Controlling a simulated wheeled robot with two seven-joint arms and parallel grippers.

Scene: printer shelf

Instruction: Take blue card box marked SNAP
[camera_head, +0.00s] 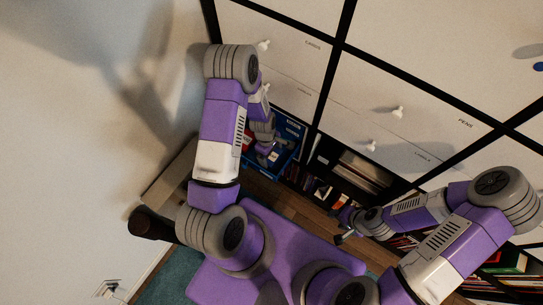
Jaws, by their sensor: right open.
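A blue crate (291,127) stands in a low shelf compartment at the upper middle, with several small items in it. I cannot pick out a box marked SNAP among them; my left arm hides part of the crate. My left gripper (268,157) reaches down into or just over the crate, small and partly hidden, so its jaws cannot be read. My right gripper (341,228) is open in front of the shelf compartment to the right of the crate, and nothing shows between its fingers.
Several white drawers with knobs, such as the PENS drawer (435,125), sit above in a black frame. A compartment (355,165) right of the crate holds books or boxes. A plain wall (70,150) bounds the left, with a socket (108,288) low down.

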